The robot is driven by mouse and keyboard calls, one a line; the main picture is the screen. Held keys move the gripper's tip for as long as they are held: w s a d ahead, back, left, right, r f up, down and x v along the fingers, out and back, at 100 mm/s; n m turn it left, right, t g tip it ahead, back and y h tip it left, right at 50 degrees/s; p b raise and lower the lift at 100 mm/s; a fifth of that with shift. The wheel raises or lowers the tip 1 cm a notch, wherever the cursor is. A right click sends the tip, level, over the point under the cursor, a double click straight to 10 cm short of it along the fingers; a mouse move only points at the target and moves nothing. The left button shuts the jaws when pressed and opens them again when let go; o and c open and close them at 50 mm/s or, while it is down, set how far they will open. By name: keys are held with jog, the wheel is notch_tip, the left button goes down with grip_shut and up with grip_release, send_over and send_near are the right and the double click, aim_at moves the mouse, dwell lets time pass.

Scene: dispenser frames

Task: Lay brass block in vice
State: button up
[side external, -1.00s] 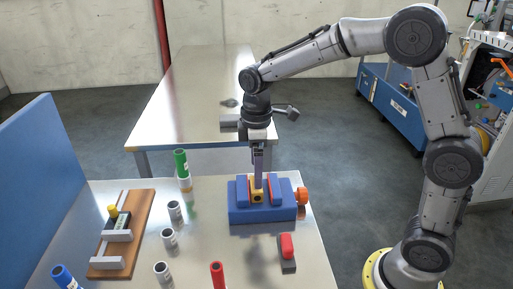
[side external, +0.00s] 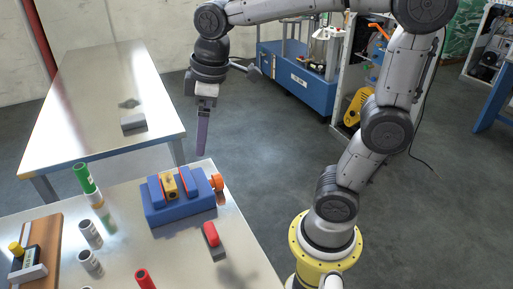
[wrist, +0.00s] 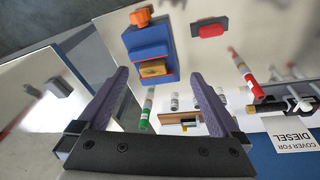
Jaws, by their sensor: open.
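The brass block (side external: 170,187) sits between the red-lined jaws of the blue vice (side external: 178,208) on the near table. In the wrist view the brass block (wrist: 152,68) also shows at the end of the blue vice (wrist: 147,45). My gripper (side external: 202,152) is raised above and to the right of the vice, apart from the block. In the wrist view its two fingers (wrist: 162,85) are spread with nothing between them. How deep the block sits in the vice is hidden by the jaws.
An orange knob (side external: 217,182) is on the vice's right end. A red-and-grey piece (side external: 212,238) lies near the table's right edge. A green-topped tube (side external: 87,183) and several grey cylinders stand left of the vice. A second metal table (side external: 100,90) behind carries a grey block (side external: 134,122).

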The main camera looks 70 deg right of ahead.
jog(key=s+d+f+m+t, duration=0.1)
jog(key=s+f+m+t, duration=0.2)
jog(key=s, duration=0.9)
jog(key=shift+f+m, duration=0.15)
jog(key=shift+m, duration=0.85)
